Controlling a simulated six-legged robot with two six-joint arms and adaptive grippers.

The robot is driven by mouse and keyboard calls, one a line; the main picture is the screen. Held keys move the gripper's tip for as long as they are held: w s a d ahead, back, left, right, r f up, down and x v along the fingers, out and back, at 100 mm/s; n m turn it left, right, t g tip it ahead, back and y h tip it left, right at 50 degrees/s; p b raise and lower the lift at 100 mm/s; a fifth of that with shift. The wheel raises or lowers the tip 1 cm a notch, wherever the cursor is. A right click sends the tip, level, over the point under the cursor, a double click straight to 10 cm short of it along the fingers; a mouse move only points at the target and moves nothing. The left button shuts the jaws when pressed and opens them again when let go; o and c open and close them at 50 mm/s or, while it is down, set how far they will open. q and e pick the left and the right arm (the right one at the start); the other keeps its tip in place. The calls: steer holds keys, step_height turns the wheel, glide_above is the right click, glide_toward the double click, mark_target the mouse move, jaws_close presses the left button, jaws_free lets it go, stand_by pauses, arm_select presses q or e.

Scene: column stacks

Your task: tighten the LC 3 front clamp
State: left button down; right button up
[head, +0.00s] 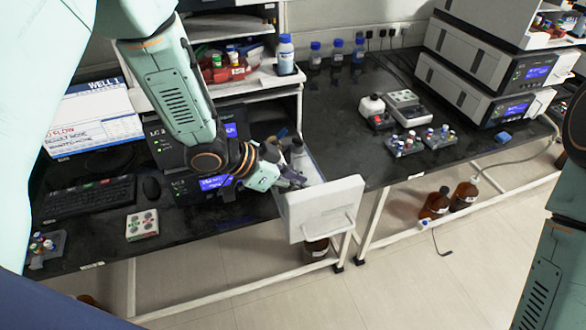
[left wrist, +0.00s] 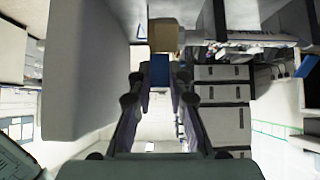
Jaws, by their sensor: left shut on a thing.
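The LC 3 unit (head: 190,188) is the lower of two dark stacked modules with lit blue screens on the left bench. My left gripper (head: 292,179) is in front of and to the right of it, just behind the white panel. In the left wrist view my left gripper (left wrist: 160,88) is shut on a small blue piece (left wrist: 159,71), with a tan block (left wrist: 166,35) beyond it. I cannot tell for sure whether the blue piece is part of the front clamp. In the head view the fingertips are small and what they hold is hidden. My right gripper is out of view.
A white panel with a handle (head: 325,208) stands pulled out at the bench front, close to my left gripper. A keyboard (head: 88,200) and a small box with round buttons (head: 142,225) lie to the left. Small racks (head: 420,140) stand on the right bench.

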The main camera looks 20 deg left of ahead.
arm_select(q)
steer(key=shift+w+d+r+g+y+p, duration=0.3)
steer(key=shift+w+r+y+p, duration=0.1)
steer(key=shift+y+p, duration=0.15)
steer(key=shift+w+d+f+g+y+p, duration=0.25)
steer(key=shift+d+g+y+p, duration=0.3)
steer(key=shift+y, duration=0.3)
steer(key=shift+w+d+f+g+y, duration=0.1)
steer(key=shift+g+y, duration=0.25)
steer(key=shift+y, duration=0.1)
steer(key=shift+w+d+f+g+y, duration=0.1)
steer(key=shift+g+y, duration=0.2)
steer(key=shift+y, duration=0.15)
steer(key=shift+w+d+f+g+y+b, duration=0.2)
steer(key=shift+g+y+b, duration=0.3)
steer(key=shift+y, duration=0.2)
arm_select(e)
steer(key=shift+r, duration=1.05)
arm_select(q)
steer(key=shift+d+f+y, duration=0.1)
steer(key=shift+y, duration=0.2)
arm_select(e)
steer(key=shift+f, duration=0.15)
arm_select(q)
steer(key=c, duration=1.2)
jaws_free()
steer(key=shift+s+d+f, duration=0.1)
